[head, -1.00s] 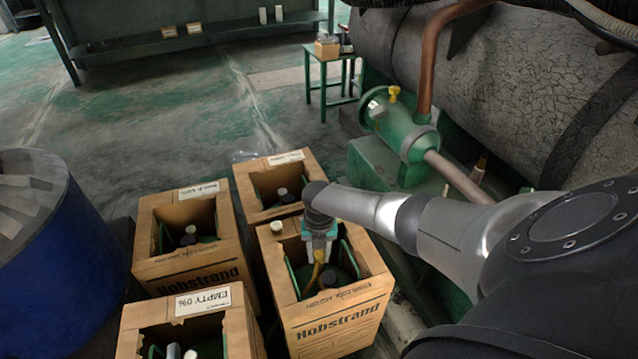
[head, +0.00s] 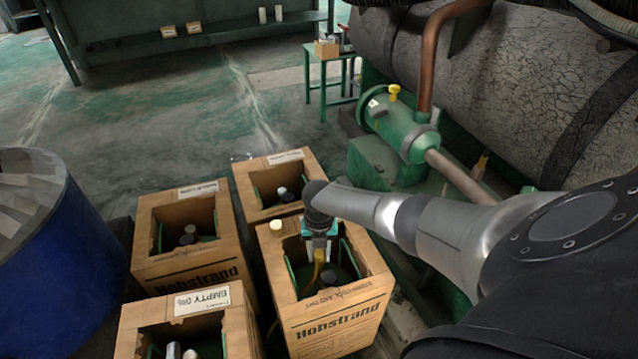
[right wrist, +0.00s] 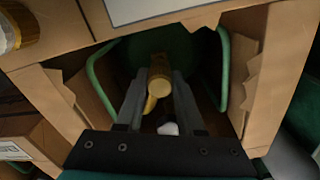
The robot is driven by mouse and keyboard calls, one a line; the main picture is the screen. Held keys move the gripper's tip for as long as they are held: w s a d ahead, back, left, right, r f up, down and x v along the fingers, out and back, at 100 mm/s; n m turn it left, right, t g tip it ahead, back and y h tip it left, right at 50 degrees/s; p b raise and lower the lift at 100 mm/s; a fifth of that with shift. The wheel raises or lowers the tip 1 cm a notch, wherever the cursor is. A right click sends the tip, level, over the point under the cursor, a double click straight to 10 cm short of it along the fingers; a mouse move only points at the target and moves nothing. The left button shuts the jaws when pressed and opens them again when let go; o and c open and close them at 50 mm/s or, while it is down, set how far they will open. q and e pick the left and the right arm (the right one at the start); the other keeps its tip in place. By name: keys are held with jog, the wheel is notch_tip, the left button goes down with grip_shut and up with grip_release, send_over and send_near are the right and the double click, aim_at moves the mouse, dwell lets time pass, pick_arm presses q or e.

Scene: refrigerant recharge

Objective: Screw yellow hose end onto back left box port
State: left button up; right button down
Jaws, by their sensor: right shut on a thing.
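My right gripper (head: 319,250) reaches down into the open top of the front right box (head: 335,325). It is shut on the yellow hose end (right wrist: 160,76), which shows between the fingers in the right wrist view. A little yellow hose also shows below the gripper in the head view. Whether the hose end touches a port in this box cannot be told. The back left box (head: 190,266) stands open, with dark and grey caps of its port (head: 189,235) visible inside. My left gripper is not in view.
Another open box (head: 275,163) stands at the back right, and one labelled EMPTY (head: 202,301) at the front left. A white cap (head: 276,226) sits on the front right box's rim. A blue drum (head: 50,260) is at left; green machinery (head: 400,130) is at right.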

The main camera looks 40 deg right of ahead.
jog(key=shift+f, duration=1)
dwell(0.8)
jog(key=m, duration=0.3)
jog(key=shift+m, duration=0.3)
jog(key=m, duration=0.2)
jog(key=shift+m, duration=0.8)
jog(key=m+p, duration=0.1)
jog(key=m, duration=0.2)
jog(key=shift+s+f+m, duration=0.1)
jog(key=shift+m, duration=0.2)
